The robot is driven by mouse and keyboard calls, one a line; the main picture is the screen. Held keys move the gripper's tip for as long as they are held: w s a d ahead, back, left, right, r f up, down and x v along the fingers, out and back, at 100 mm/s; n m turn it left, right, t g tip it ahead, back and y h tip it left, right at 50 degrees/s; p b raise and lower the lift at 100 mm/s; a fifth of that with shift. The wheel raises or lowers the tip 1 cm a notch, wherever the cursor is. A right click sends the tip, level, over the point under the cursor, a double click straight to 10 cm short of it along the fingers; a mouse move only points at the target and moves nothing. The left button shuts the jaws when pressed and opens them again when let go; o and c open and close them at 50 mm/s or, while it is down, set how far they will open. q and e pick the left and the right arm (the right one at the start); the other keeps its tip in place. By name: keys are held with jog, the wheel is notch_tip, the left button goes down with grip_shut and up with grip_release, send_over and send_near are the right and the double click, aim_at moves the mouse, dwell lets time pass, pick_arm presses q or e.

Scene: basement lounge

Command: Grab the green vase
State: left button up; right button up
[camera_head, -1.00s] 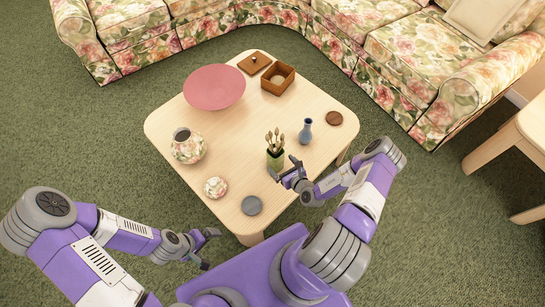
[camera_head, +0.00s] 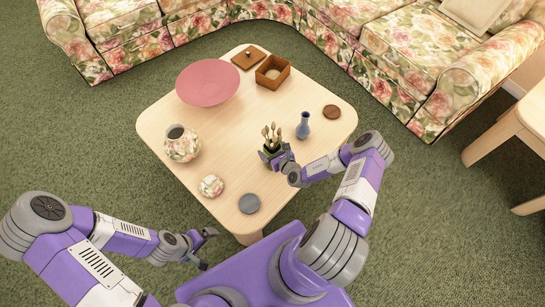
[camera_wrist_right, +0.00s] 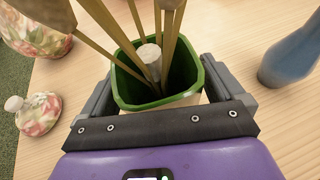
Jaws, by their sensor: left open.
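The green vase (camera_wrist_right: 160,88) is a squarish pot with pale dried stems standing in it. It stands upright on the wooden coffee table (camera_head: 215,135), near its right front part, and shows in the head view (camera_head: 273,147) partly hidden by my right gripper. My right gripper (camera_head: 270,157) is around the vase, one finger on each side. In the wrist view the right gripper (camera_wrist_right: 163,85) seems open, with a small gap beside the right finger; contact on the left is unclear. My left gripper (camera_head: 207,250) is open and empty, off the table at the front left.
A blue bottle vase (camera_head: 303,126) stands close to the right of the green vase. A floral vase (camera_head: 182,144), floral jar (camera_head: 211,186), grey disc (camera_head: 249,203), pink bowl (camera_head: 207,82), open wooden box (camera_head: 272,72) and brown disc (camera_head: 331,112) are also on the table.

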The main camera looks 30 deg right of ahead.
jog(key=c, duration=1.4)
